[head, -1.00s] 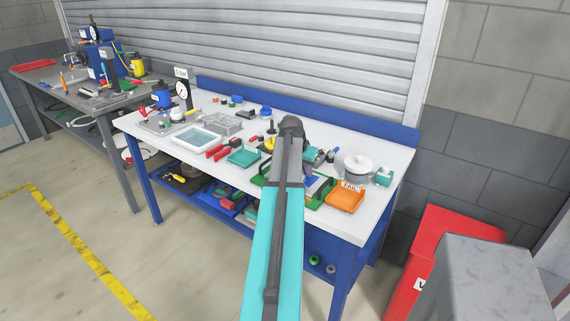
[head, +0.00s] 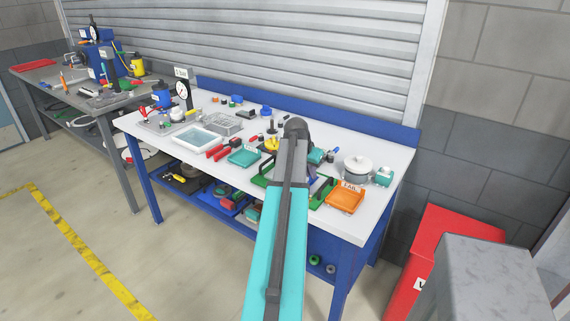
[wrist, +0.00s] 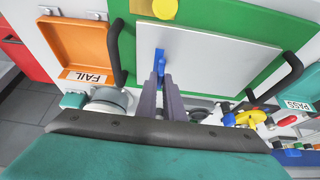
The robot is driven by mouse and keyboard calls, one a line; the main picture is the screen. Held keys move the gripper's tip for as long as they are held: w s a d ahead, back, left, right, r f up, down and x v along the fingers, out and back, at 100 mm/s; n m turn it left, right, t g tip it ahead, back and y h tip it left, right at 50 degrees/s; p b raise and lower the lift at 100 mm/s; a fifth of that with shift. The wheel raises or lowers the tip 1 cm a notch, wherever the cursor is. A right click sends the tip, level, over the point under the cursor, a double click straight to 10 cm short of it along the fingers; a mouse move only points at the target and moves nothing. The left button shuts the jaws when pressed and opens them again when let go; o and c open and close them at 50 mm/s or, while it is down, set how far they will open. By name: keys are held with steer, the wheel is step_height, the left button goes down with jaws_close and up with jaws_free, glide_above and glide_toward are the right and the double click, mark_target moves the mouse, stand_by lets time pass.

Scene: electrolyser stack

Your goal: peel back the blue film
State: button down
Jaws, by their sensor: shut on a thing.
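In the wrist view my gripper (wrist: 161,80) is shut on a small blue strip (wrist: 160,58), which looks like the blue film or its tab. The strip stands up from the fingertips over a pale grey-white plate (wrist: 215,55). No blue covers the visible part of the plate. The plate lies on a green holder (wrist: 290,20) with black handles (wrist: 116,52). In the head view my arm hides the gripper, the strip and most of the plate. Only the edges of the green holder (head: 322,193) show on either side.
An orange FAIL tray (head: 345,198) lies right of the holder, with a lidded grey pot (head: 357,168) behind it. A teal PASS tray (head: 243,157) lies to the left. Red-handled tools (head: 218,152) and a white basin (head: 197,140) are farther left. The bench's front left strip is clear.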

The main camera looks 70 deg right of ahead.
steer(key=shift+s+a, duration=0.2)
steer(key=shift+s, duration=0.5)
steer(key=c, duration=1.7)
jaws_free()
steer(key=shift+r+p, duration=2.1)
steer(key=shift+r, duration=1.4)
